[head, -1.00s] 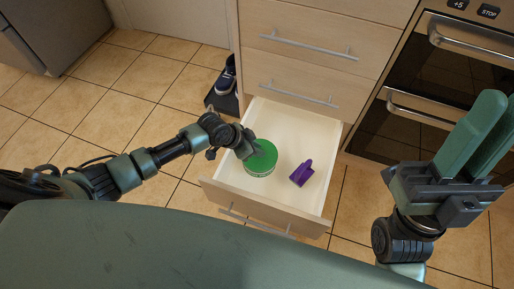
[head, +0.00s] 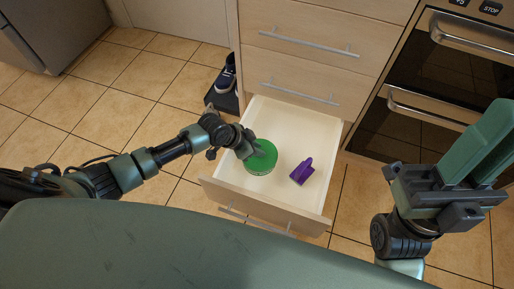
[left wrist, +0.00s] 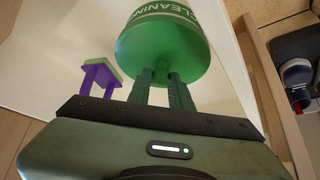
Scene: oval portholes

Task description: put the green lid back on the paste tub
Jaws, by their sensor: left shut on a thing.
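The green lid (head: 262,155) is at the top of the paste tub (head: 259,173) in the open drawer. The tub's side shows as a narrow pale and green band below it. My left gripper (head: 246,150) is shut on the lid from its upper left edge. In the left wrist view the lid (left wrist: 165,52) is between my fingertips (left wrist: 161,75), and the tub's green label reading "CLEANING" (left wrist: 165,12) is right behind it. I see no gap between lid and tub, but cannot tell how firmly it sits.
A purple tool (head: 302,171) with a green pad lies right of the tub in the drawer (head: 290,120). The drawer's front wall (head: 265,207) is close to the tub. A dark shoe (head: 227,75) stands left of the cabinet. Ovens (head: 440,80) are at right.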

